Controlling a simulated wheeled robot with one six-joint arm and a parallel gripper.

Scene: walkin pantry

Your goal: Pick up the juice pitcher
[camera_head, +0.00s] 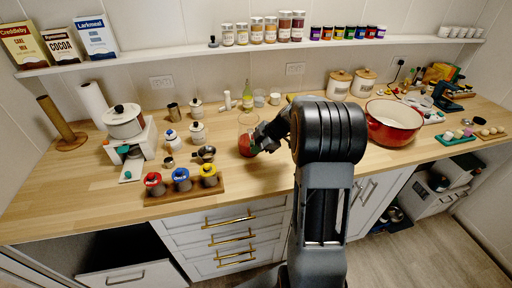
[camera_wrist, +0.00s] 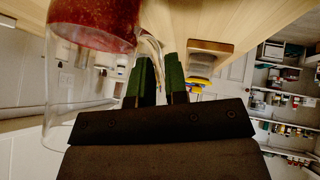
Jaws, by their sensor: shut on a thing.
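The juice pitcher (camera_head: 245,147) is a clear glass vessel with red juice in its lower part. It stands on or just above the wooden counter, left of my arm; I cannot tell whether it touches the counter. In the wrist view the pitcher (camera_wrist: 95,22) fills the upper left, upside down in the picture, with its clear wall running down the left side. My gripper (camera_wrist: 160,72) has green-padded fingers shut on the pitcher's curved glass handle (camera_wrist: 152,42). In the head view my gripper (camera_head: 262,140) is beside the pitcher's right side, partly hidden by the wrist.
A large red pot (camera_head: 393,122) is right of my arm. The front counter between rack and arm is clear.

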